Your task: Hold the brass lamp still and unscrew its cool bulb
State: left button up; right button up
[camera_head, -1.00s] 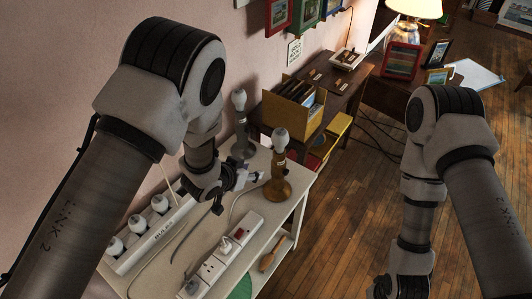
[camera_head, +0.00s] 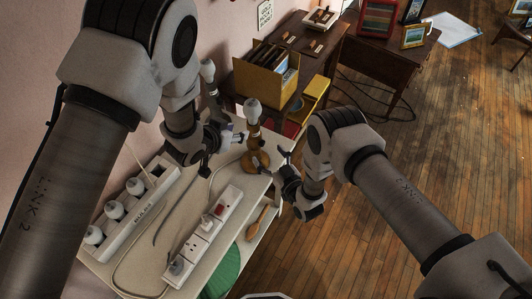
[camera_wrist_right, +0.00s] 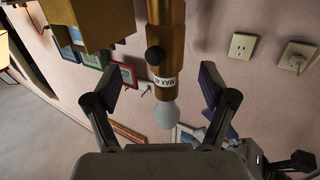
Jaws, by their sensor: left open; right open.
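The brass lamp (camera_head: 254,137) stands upright near the right end of the white shelf unit, with a pale bulb (camera_head: 253,107) on top. My left gripper (camera_head: 236,138) is open just left of the lamp's stem; contact cannot be told. My right gripper (camera_head: 275,163) is open at the lamp's right side.
A grey lamp with a bulb (camera_head: 207,70) stands behind my left gripper, partly hidden. A white rack (camera_head: 135,212) with several bulbs and a power strip (camera_head: 205,232) with a red switch lie on the shelf top. A yellow file box (camera_head: 262,80) stands behind.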

aim_at(258, 143)
jog(key=shift+w+a+r+y, duration=0.1)
jog(key=shift+a+r+y, duration=0.2)
jog(key=shift+a+r, duration=0.25)
jog(key=shift+w+a, duration=0.25)
jog(key=x, duration=0.6)
jog(key=shift+w+d+f, duration=0.1)
jog(key=shift+w+d, duration=0.05)
jog(key=shift+d, duration=0.05)
jog(key=shift+w+a, duration=0.3)
jog(key=shift+w, duration=0.1)
grip_shut()
